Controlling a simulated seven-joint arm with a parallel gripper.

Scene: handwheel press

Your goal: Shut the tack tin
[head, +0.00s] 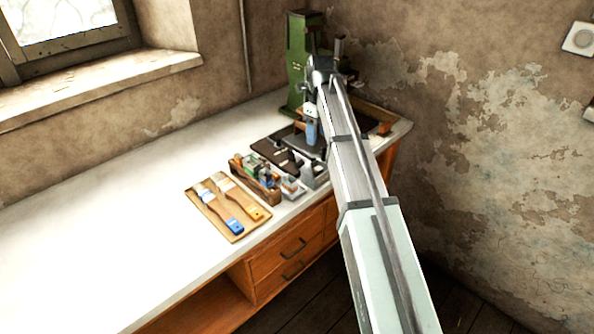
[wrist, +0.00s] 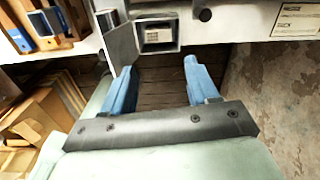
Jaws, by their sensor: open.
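The tack tin (wrist: 158,38) is a small grey box near the bench's front edge, with a pale patch inside. Its flat grey lid (wrist: 122,45) stands up at the tin's left side, so the tin is open. In the head view the tin (head: 320,180) is small and partly behind my arm. My gripper (wrist: 160,75) has two blue fingers, spread apart with nothing between them. The left finger appears close to the lid, but I cannot tell whether they touch. In the head view a blue finger (head: 311,132) shows above the bench, beyond the tin.
A wooden organiser (head: 264,193) with small items and a clear box (head: 291,188) stand left of the tin. A board with brushes (head: 228,206) lies further left. A green press (head: 301,60) stands at the back. The bench's left side (head: 100,230) is clear.

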